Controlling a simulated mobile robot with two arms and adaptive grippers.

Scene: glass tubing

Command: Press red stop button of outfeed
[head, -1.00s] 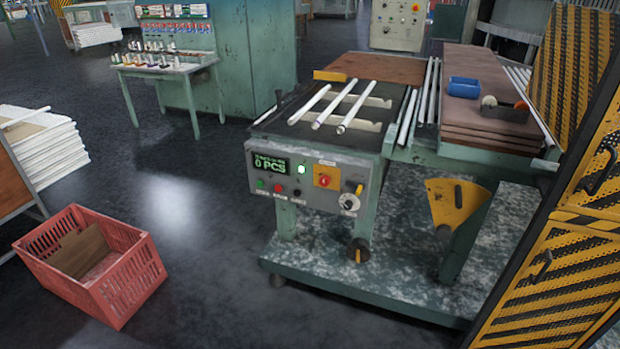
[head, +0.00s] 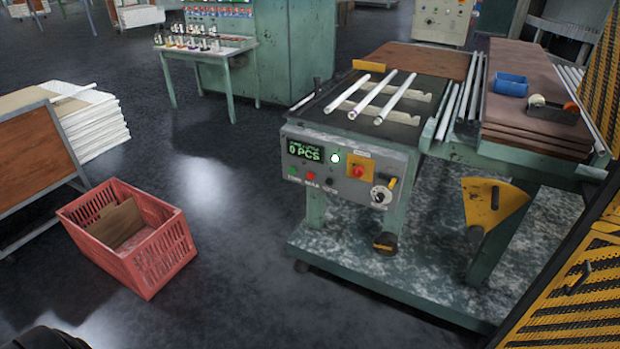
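The outfeed machine (head: 345,178) stands right of the middle in the head view, with a grey control panel facing me. Its display (head: 305,151) reads 0 PCS, and a lit greenish-white lamp (head: 335,158) sits beside it. Below are a small green button (head: 292,171), a small red button (head: 310,175) and a black button (head: 329,181). A larger red knob (head: 357,170) sits on a yellow plate at the right. The labels are too small to read. Neither gripper shows in the view.
Three glass tubes (head: 370,97) lie on the machine top. A red crate (head: 150,262) stands on the floor at left. A yellow-black guard (head: 575,285) stands at right. The floor before the panel is open. A dark rounded shape (head: 45,339) shows at the bottom left edge.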

